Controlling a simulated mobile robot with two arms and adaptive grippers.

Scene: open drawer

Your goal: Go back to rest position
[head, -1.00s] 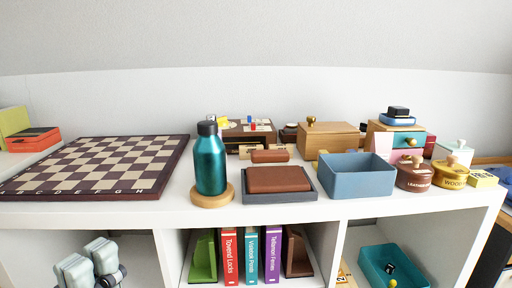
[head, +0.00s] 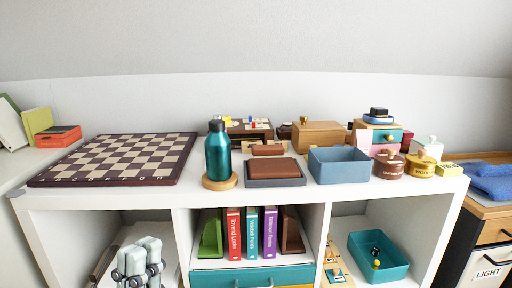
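My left gripper (head: 141,262) shows at the bottom left, in front of the left shelf compartment. Its pale grey-green fingers stand close together, and I cannot tell whether they are open or shut. I see nothing held in it. My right gripper is not in view. A teal drawer front (head: 254,277) with metal handles shows at the bottom of the middle compartment, cut off by the frame edge. I cannot tell whether it is pulled out.
The white shelf unit (head: 190,192) carries a chessboard (head: 120,158), a teal bottle (head: 218,153), a blue open box (head: 340,166) and several small boxes. Several books (head: 252,233) stand below. A teal bin (head: 378,257) sits in the right compartment. A wooden cabinet (head: 488,210) stands at right.

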